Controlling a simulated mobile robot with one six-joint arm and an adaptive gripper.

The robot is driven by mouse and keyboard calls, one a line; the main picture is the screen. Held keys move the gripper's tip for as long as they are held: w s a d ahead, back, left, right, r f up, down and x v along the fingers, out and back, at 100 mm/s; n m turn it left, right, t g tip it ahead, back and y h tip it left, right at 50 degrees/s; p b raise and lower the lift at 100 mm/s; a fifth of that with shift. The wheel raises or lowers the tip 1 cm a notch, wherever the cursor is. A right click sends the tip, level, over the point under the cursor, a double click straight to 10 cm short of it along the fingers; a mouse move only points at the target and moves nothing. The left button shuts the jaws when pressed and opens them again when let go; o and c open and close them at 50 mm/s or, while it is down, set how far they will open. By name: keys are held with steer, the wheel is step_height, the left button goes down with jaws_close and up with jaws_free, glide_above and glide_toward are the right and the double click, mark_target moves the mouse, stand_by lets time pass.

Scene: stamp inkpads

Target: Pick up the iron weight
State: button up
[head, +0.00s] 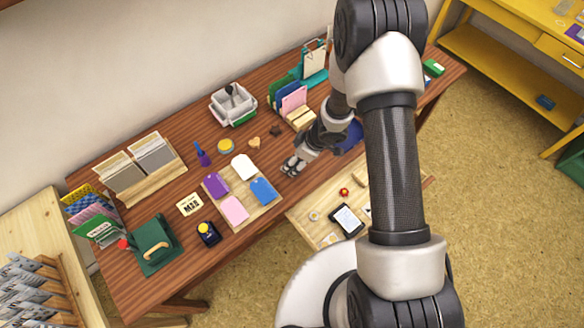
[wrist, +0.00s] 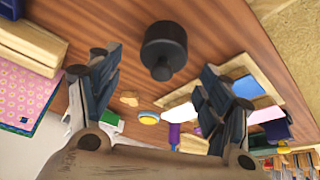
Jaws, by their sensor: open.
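The iron weight (wrist: 163,45) is a dark cylinder with a small knob, on the brown wooden table in the wrist view. My gripper (wrist: 158,82) is open, with one finger on each side of the picture and the weight in the gap between them, slightly past the fingertips. No contact shows. In the head view my gripper (head: 293,166) is low over the table's front part, right of the palette board. I cannot make out the weight in the head view; my gripper or arm may hide it.
The palette board (head: 268,212) with coloured pads lies left of my gripper. A yellow round pad (head: 226,146) and small brown pieces (head: 254,142) lie behind it. Pink and green cards in a wooden holder (head: 300,118) stand further back. A lower pale bench (head: 300,213) is in front.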

steer(key=b+x, duration=0.2)
steer(key=x, duration=0.1)
steer(key=b+x, duration=0.1)
steer(key=x, duration=0.1)
steer(key=shift+s+d+f, duration=0.2)
steer(key=shift+s+f, duration=0.05)
steer(key=shift+r, duration=0.1)
jaws_close()
stand_by(0.6)
